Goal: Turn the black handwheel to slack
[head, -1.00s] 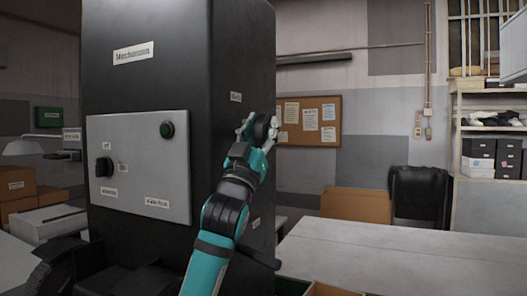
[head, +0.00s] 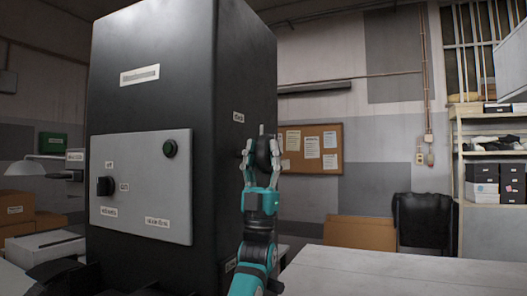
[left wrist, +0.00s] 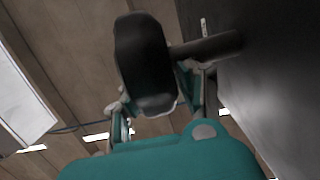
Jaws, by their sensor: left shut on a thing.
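The black handwheel (head: 262,153) sits on the right side face of the tall dark machine (head: 246,75). My left gripper (head: 262,148) reaches up to it from below, with a pale finger on either side, shut on the handwheel. In the left wrist view the handwheel (left wrist: 143,62) stands between the fingers (left wrist: 155,100), and its dark shaft (left wrist: 207,46) runs right to the machine's wall. Part of the rim is hidden by the fingers. No slack marking is readable. My right gripper is not in view.
A pale table (head: 370,275) lies to the right, mostly clear. A cork board (head: 310,148), a black chair (head: 424,220) and a shelf (head: 490,150) stand behind.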

